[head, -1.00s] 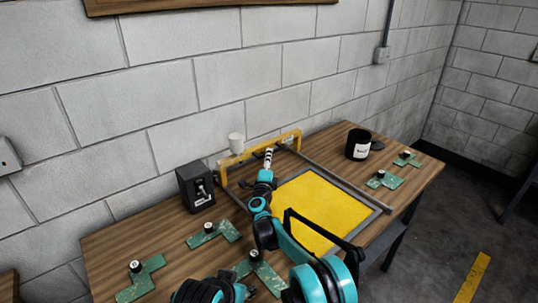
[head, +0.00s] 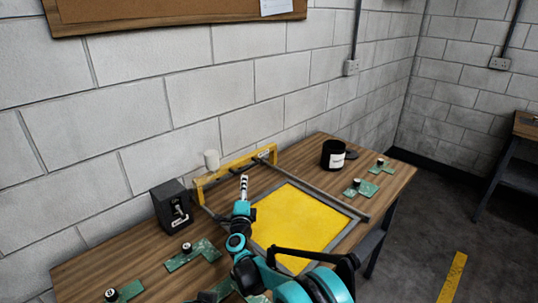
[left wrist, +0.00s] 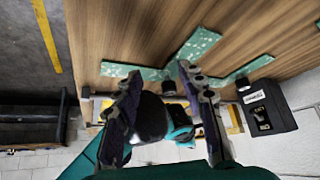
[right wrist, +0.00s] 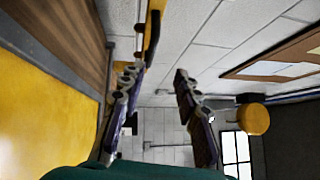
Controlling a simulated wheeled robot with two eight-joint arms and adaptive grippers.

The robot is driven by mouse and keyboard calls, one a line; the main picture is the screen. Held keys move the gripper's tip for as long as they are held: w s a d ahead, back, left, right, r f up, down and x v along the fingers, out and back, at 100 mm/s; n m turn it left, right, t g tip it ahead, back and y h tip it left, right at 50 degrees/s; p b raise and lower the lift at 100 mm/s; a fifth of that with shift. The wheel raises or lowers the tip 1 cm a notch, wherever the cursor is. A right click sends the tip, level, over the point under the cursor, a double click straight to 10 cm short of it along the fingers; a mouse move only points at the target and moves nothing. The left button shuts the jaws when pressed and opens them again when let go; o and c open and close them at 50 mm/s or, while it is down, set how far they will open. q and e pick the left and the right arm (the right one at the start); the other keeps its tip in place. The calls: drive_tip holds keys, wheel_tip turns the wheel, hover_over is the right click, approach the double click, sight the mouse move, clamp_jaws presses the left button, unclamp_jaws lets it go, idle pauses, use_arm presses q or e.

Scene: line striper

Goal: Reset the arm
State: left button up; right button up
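My right arm reaches over the table in the head view. Its gripper (head: 244,187) points up near the yellow bar (head: 235,172), in front of it and above the left edge of the yellow panel (head: 300,222) in its grey frame. In the right wrist view the two fingers of my right gripper (right wrist: 158,95) stand apart with nothing between them. The fingers of my left gripper (left wrist: 158,90) are also apart in the left wrist view. A black and teal part of my own shows between or beyond them. In the head view the left gripper is mostly below the picture.
A black box with a switch (head: 173,206) stands left of the frame. A black pot (head: 333,154) stands at the back right. Several green plates (head: 205,254) with black knobs lie on the wooden table (head: 90,268).

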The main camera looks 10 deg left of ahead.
drive_tip(key=s+d+r+n+g+y, duration=0.2)
drive_tip(key=s+d+r+n+y, duration=0.2)
drive_tip(key=d+r+n, duration=0.55)
drive_tip(key=s+d+r+n+g, duration=0.3)
drive_tip(key=s+d, duration=0.4)
drive_tip(key=s, duration=0.1)
drive_tip(key=s+d+f+n+g+h, duration=0.1)
drive_tip(key=s+d+f+g+h, duration=0.1)
drive_tip(key=s+d+f, duration=0.3)
drive_tip(key=s+d+f+n+g+h, duration=0.2)
drive_tip(key=s+d+f, duration=0.4)
drive_tip(key=s+d, duration=0.4)
drive_tip(key=s+d+f+n+g+h, duration=0.1)
drive_tip(key=s+d+f+g+h, duration=0.2)
drive_tip(key=s, duration=1.1)
drive_tip(key=d+f, duration=0.3)
drive_tip(key=d, duration=0.2)
drive_tip(key=shift+s+d, duration=0.2)
drive_tip(key=shift+s, duration=0.05)
